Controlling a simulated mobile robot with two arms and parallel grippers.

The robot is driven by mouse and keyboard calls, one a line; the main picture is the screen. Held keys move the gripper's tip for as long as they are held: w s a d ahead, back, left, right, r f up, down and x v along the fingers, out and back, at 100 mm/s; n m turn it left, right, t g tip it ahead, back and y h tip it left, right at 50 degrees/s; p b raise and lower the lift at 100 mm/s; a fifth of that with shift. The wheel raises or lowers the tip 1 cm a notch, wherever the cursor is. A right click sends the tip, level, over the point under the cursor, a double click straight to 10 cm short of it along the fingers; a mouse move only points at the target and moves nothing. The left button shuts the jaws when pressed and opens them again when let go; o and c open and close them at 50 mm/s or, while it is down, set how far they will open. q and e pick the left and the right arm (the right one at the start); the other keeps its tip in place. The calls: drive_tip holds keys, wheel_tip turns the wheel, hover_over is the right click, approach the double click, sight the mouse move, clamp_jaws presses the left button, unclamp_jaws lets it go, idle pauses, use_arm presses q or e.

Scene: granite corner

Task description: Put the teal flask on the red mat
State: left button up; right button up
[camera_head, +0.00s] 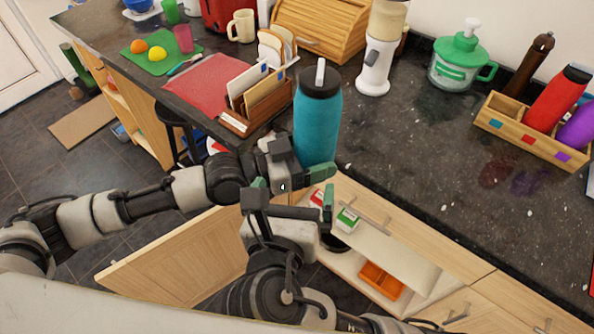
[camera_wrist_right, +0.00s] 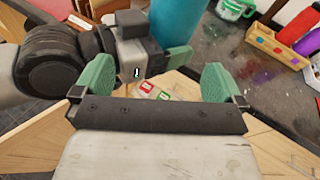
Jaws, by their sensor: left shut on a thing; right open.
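The teal flask (camera_head: 316,125) with a black lid stands upright at the counter's front edge, and its lower part also shows in the right wrist view (camera_wrist_right: 176,22). My left gripper (camera_head: 312,168) is shut on it low down; one green finger shows. I cannot tell whether the flask's base touches the counter. My right gripper (camera_head: 292,194) is open and empty, just below and in front of the left one; both its fingers show in the right wrist view (camera_wrist_right: 157,80). The red mat (camera_head: 197,87) lies flat on the counter to the left, beyond the letter rack, its top bare.
A wooden letter rack (camera_head: 234,122) stands between the flask and the mat. A white grinder (camera_head: 375,68) and a green-lidded jar (camera_head: 461,62) stand behind. A green board (camera_head: 160,55) with fruit lies left of the mat. An open cabinet door (camera_head: 180,262) is below the counter.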

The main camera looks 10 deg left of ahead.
sight(318, 114)
use_arm(q)
drive_tip(key=shift+a, duration=0.1)
use_arm(e)
wheel_tip(318, 114, up, 6)
drive_tip(key=m+t+h, duration=0.1)
drive_tip(key=m+t, duration=0.1)
drive_tip(key=w, duration=0.3)
drive_tip(key=w+d, duration=0.1)
drive_tip(key=w, duration=0.3)
drive_tip(key=w+d, duration=0.1)
drive_tip(key=w, duration=0.3)
drive_tip(key=shift+w+d+f, duration=0.1)
drive_tip(key=shift+w+d, duration=0.05)
drive_tip(key=shift+d, duration=0.05)
drive_tip(key=c, duration=1.1)
use_arm(q)
drive_tip(key=o, duration=1.1)
use_arm(e)
drive_tip(key=shift+c, duration=0.7)
use_arm(q)
drive_tip(key=shift+o, duration=0.2)
